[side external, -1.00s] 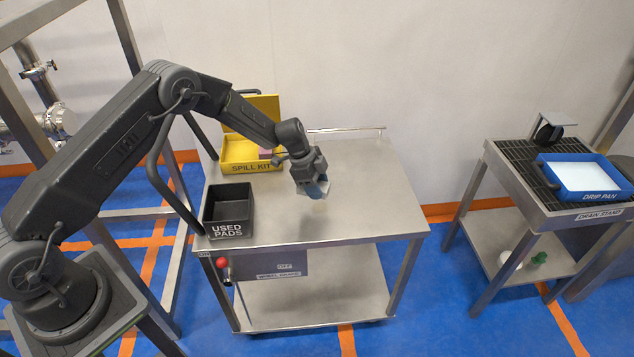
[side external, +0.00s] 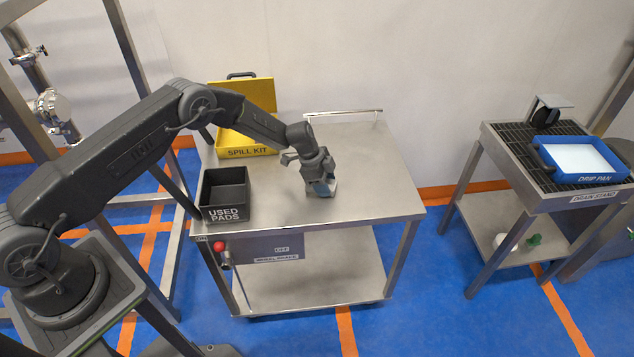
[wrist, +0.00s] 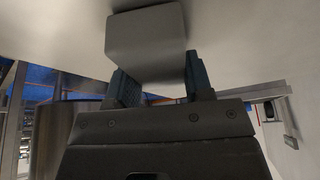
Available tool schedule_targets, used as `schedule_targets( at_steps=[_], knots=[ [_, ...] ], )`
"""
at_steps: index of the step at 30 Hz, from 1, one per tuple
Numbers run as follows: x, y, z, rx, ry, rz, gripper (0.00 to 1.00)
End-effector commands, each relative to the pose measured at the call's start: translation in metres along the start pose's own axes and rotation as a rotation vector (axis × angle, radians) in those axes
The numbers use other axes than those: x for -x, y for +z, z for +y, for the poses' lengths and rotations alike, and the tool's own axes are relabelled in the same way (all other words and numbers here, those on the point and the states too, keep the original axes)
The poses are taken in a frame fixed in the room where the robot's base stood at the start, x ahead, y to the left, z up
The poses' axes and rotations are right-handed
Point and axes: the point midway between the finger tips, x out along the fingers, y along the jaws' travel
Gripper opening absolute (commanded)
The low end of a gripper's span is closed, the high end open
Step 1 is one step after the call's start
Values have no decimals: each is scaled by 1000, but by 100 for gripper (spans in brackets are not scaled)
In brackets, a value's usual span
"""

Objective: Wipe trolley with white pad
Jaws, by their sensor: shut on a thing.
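My gripper (side external: 321,187) is over the middle of the trolley's steel top (side external: 375,180), low and pointing down. No spill mark is clearly visible on the top.
A black used pads bin (side external: 224,212) stands left of my gripper, with the open yellow spill kit (side external: 247,151) behind it. A rail (side external: 343,113) runs along the back edge. The trolley top's right side is clear. A drain stand (side external: 590,200) with a blue drip pan (side external: 579,180) stands apart at right.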

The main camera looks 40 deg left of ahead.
Motion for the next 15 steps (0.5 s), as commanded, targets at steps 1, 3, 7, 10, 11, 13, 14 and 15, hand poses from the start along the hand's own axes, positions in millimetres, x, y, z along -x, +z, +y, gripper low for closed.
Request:
schedule_targets(
  at_steps=[1, 3, 7, 10, 11, 13, 14, 15],
  knots=[
    [-4, -3, -1, -3, 2, -1, 28],
    [-3, -8, -3, -2, -1, 1, 28],
    [0, 6, 3, 4, 2, -1, 28],
    [2, 14, 7, 3, 3, -1, 28],
    [3, 17, 7, 2, 2, -1, 28],
    [5, 22, 10, 2, 2, -2, 28],
    [6, 25, 11, 3, 3, -2, 28],
    [8, 28, 12, 4, 3, -2, 28]
  ],
)
